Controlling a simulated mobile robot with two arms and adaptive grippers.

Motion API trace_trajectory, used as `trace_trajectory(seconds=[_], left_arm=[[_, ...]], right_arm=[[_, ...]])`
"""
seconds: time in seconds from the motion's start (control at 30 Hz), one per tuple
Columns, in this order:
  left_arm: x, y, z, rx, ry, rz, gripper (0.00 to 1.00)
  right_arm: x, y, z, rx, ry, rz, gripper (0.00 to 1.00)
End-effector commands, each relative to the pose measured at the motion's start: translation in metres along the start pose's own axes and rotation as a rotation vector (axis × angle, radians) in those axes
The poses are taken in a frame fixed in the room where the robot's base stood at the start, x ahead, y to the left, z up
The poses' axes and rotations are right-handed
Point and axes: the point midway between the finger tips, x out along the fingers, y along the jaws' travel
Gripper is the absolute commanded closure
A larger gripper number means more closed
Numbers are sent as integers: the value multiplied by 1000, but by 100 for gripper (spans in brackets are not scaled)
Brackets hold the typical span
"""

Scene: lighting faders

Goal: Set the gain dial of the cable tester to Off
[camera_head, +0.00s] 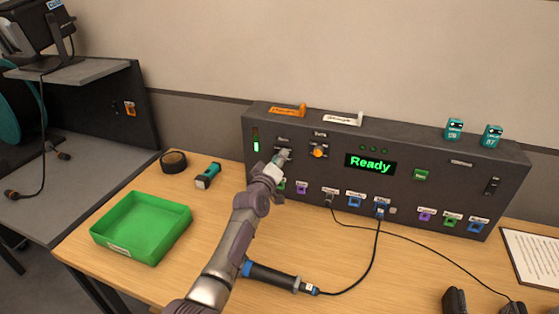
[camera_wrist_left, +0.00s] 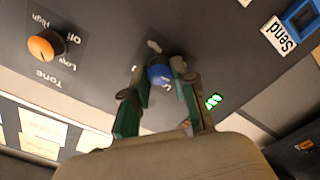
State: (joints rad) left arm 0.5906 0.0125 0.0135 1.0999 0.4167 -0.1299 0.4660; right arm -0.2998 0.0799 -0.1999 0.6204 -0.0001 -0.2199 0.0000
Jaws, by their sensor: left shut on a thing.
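The cable tester (camera_head: 400,150) is a long dark panel standing on the wooden table. Its blue gain dial (camera_wrist_left: 160,74) sits between my left fingertips in the left wrist view. A white mark shows on the dial's face, but most position words around it are hidden or unreadable. My left gripper (camera_head: 282,158) is at the panel's upper left and covers this dial in the head view. In the wrist view the left gripper (camera_wrist_left: 162,86) is shut on the dial. The orange tone dial (camera_head: 319,151) is just right of it. My right gripper is not in view.
A green screen (camera_head: 370,163) reads Ready. Cables run from the panel's lower sockets across the table. A green tray (camera_head: 141,227), a teal-and-black flashlight (camera_head: 208,176) and a tape roll (camera_head: 173,162) lie left. A blue-and-black handle (camera_head: 272,276) lies in front, close to my arm.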

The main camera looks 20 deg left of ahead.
Motion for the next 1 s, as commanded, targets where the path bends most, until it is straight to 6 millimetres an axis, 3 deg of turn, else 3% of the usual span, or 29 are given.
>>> trace_trajectory(seconds=[0.5, 1.0], left_arm=[[0, -2, 1, -468, 0, -1, 100], [0, -2, 1, -693, -1, -2, 100]], right_arm=[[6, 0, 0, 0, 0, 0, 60], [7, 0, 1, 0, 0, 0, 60]])
